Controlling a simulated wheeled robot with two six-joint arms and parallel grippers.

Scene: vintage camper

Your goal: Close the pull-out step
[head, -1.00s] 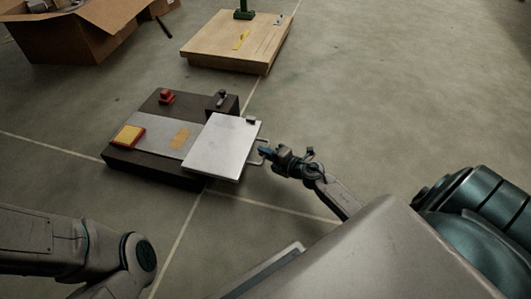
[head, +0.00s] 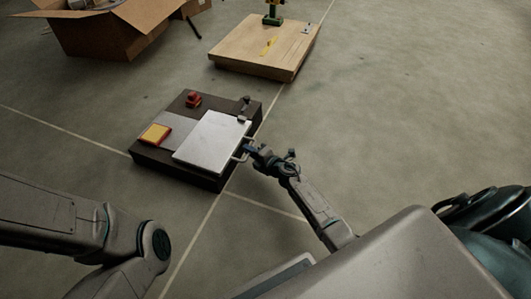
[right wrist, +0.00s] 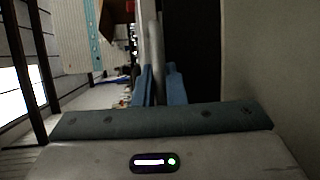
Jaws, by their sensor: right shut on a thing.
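The pull-out step is a silver plate (head: 210,138) on a dark base (head: 200,179) on the floor, in the head view. The plate lies mostly over the base, its right edge close to the base's right side. A thin metal handle (head: 239,154) sticks out from the plate's right edge. My right gripper (head: 247,149) is shut on the handle. In the right wrist view, the blue fingers (right wrist: 161,86) stand on either side of a grey bar (right wrist: 155,50), the handle. My left arm shows at the lower left of the head view, but its gripper is out of view.
On the base are a red knob (head: 193,100), a yellow pad with a red rim (head: 155,134) and a small dark latch-like part (head: 244,108). A wooden platform (head: 255,50) and an open cardboard box (head: 100,38) stand behind. Floor to the right is clear.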

